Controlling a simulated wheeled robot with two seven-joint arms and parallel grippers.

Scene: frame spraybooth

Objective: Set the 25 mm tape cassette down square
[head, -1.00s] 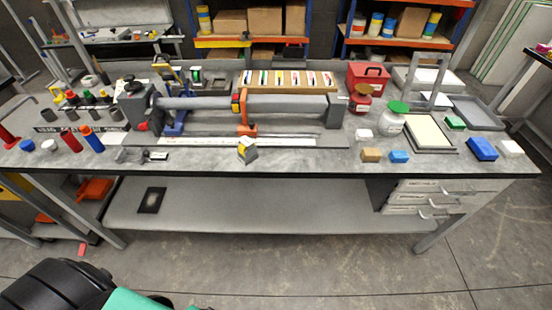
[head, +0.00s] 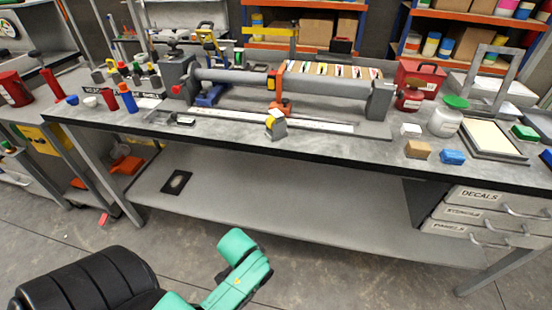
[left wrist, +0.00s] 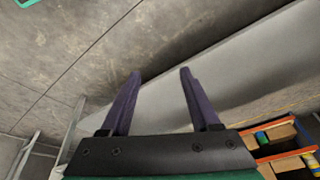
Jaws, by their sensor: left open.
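Bare floor and a grey surface lie beyond the fingers. The hand is not seen in the head view, where only green and black parts of my arm show, below and away from the bench. My right gripper is in neither view.
The bench (head: 330,160) carries a long roller fixture (head: 240,80) and a pale strip (head: 330,125). A tan block (head: 418,150), a blue block (head: 452,157) and a white jar (head: 445,120) stand at right. A lower shelf (head: 300,205) runs below. Drawers (head: 480,215) are at right.

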